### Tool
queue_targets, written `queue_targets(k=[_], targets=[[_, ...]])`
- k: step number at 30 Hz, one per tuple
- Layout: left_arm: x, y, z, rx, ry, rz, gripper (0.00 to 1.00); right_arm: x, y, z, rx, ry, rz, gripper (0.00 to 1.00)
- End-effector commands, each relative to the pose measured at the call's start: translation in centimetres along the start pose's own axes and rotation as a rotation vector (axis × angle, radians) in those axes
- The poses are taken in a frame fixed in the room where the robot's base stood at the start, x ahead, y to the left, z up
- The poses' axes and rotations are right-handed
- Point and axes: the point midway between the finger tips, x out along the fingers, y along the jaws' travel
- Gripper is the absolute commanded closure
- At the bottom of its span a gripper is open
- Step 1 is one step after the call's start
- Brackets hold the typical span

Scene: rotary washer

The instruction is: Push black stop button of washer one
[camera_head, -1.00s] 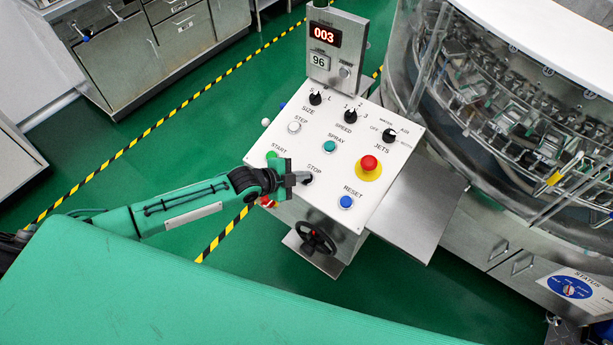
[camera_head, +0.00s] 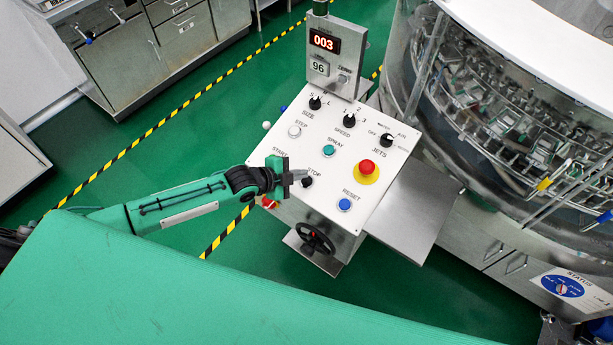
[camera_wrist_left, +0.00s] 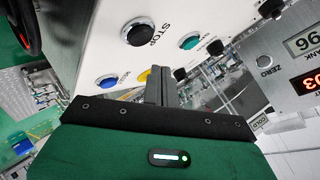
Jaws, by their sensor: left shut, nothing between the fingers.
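The black stop button (camera_head: 307,182) sits on the white sloped control panel (camera_head: 303,215), under the label STOP. In the left wrist view the same black stop button (camera_wrist_left: 138,33) shows with its silver ring, above and left of the fingers. My left gripper (camera_head: 304,173) is shut and empty. Its fingertips are just above and left of the black button in the head view, and a small gap seems to show between them. In the left wrist view the shut gripper fingers (camera_wrist_left: 161,85) point toward the panel. My right gripper is not in view.
A blue reset button (camera_head: 345,204), a red emergency stop (camera_head: 367,167) on yellow and a green spray button (camera_head: 329,151) are nearby. A black handwheel (camera_head: 316,239) is below the panel. The washer drum (camera_head: 500,110) stands at right. My arm hides the start button.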

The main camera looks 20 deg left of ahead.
Motion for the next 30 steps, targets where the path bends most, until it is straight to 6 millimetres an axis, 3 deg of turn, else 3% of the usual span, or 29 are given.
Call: queue_targets(k=[1, 7, 30], targets=[[-0.7, -0.6, -0.5, -0.001, 0.0, 0.001, 1.0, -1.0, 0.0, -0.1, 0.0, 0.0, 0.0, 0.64], [-1.9, -1.4, -1.3, 0.0, -0.001, 0.001, 1.0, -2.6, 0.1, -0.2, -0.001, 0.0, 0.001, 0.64], [-1.8, -1.3, -1.4, -0.002, 0.0, 0.0, 1.0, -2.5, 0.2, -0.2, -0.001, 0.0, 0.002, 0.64]])
